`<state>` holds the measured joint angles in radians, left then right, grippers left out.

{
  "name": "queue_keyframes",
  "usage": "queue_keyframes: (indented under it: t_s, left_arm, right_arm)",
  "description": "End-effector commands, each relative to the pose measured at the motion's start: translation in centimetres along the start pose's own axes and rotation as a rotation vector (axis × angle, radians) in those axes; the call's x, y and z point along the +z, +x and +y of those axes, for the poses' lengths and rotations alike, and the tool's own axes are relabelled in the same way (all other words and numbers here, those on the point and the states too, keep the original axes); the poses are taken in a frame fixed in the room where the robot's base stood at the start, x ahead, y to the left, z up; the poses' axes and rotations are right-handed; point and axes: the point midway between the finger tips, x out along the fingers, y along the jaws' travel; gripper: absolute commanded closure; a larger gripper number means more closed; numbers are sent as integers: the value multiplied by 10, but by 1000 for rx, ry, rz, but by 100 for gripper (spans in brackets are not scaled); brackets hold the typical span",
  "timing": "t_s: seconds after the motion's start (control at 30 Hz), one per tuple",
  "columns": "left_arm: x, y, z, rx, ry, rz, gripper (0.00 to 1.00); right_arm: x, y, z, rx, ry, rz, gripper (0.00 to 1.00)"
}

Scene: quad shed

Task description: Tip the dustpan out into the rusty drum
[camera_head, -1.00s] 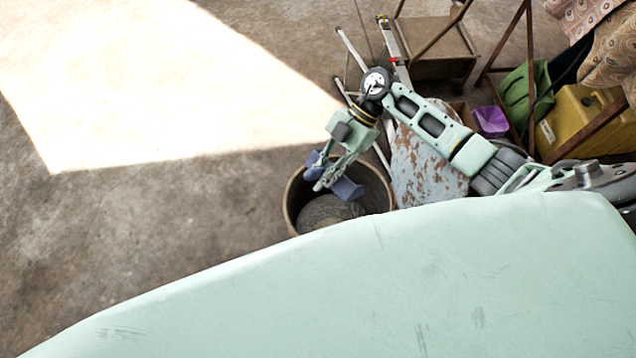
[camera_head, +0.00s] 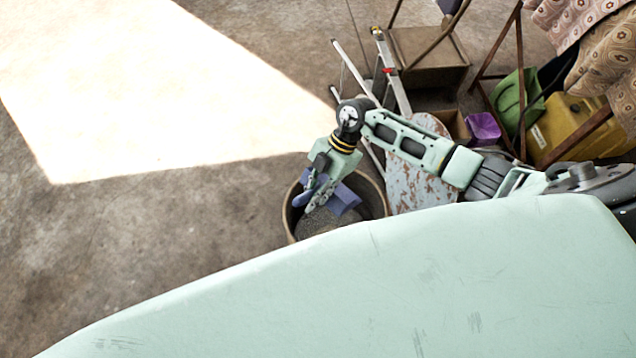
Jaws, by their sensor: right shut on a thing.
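The rusty drum (camera_head: 377,186) stands open on the floor, its near side hidden behind my own pale green body. Grey material (camera_head: 322,222) shows inside it. My right gripper (camera_head: 314,200) is over the drum's mouth, pointing down, shut on the blue dustpan (camera_head: 346,197). Blue parts of the dustpan show on both sides of the fingers; it looks tilted, within the rim's outline. I cannot tell whether anything is left in the pan. My left gripper is not in view.
Right of the drum stands a rust-flecked pale round panel (camera_head: 408,185). Behind are a ladder (camera_head: 391,70), a brown box-like stand (camera_head: 428,55), a purple container (camera_head: 483,128), a green item (camera_head: 510,100) and a yellow container (camera_head: 572,122). The floor (camera_head: 120,225) at left is clear.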

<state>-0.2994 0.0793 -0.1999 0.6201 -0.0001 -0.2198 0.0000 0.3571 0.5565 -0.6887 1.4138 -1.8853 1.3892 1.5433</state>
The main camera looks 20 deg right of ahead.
Motion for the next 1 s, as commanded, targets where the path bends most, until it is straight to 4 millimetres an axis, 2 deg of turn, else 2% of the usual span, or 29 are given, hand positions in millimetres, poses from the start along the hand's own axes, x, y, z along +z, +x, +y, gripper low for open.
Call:
queue_keyframes:
  t_s: [0.03,0.4,0.53,0.73,1.0]
  left_arm:
    - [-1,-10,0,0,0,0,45]
    - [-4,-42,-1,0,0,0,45]
    - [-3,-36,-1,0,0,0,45]
    - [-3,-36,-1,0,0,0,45]
    - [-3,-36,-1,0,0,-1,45]
  right_arm:
    - [-6,-1,0,-2,-1,-20,100]
    - [-17,19,0,0,-3,-198,100]
    - [-18,36,0,-2,-7,-336,100]
    - [-21,51,1,0,-2,-513,100]
    - [-20,55,1,2,3,-590,100]
